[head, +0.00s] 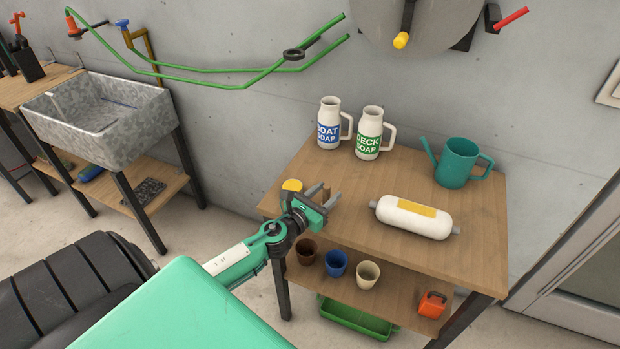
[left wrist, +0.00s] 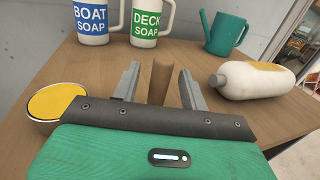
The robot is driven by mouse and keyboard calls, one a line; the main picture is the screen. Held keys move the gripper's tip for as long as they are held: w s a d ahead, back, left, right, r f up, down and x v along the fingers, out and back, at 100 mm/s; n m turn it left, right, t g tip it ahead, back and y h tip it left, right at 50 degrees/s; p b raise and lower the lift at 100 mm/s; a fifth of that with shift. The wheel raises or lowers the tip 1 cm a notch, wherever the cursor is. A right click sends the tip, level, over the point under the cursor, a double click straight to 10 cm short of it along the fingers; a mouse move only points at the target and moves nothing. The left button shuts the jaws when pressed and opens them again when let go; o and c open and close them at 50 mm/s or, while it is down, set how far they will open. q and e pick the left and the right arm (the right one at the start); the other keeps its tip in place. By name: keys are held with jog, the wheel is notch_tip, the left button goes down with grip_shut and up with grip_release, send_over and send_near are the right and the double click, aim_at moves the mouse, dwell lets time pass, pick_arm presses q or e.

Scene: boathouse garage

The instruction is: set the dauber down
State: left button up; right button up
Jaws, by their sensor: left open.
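My left gripper (head: 324,195) is open at the near left part of the wooden table (head: 440,255). In the left wrist view its two grey fingers (left wrist: 158,84) stand apart on either side of a brown wooden cylinder (left wrist: 161,80), which looks like the dauber's handle. The cylinder appears upright, with a gap to each finger. Its lower end is hidden behind the gripper body, so I cannot see what it rests on. A round tin with a yellow top (left wrist: 56,102) stands just left of the gripper; it also shows in the head view (head: 292,185). My right gripper is not in view.
The boat soap jug (head: 329,125) and deck soap jug (head: 369,133) stand at the back. A teal watering can (head: 462,160) is at the back right. A white float (head: 413,217) lies right of the gripper. Cups, including a blue one (head: 336,263), stand on the lower shelf.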

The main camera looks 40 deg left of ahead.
pick_arm(q)
jog(key=s+b, duration=0.1)
jog(key=s, duration=0.4)
jog(key=shift+a+f, duration=0.1)
jog(key=shift+a, duration=0.05)
jog(key=s+b, duration=0.2)
jog(key=s, duration=0.6)
jog(key=shift+s+a+b, duration=0.15)
jog(key=shift+b, duration=0.2)
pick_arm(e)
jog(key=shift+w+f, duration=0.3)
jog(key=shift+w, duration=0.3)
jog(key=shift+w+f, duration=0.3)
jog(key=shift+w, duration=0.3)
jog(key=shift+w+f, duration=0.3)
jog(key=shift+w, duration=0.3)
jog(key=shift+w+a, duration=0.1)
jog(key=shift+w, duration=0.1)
pick_arm(q)
jog(key=shift+c, duration=0.6)
grip_shut()
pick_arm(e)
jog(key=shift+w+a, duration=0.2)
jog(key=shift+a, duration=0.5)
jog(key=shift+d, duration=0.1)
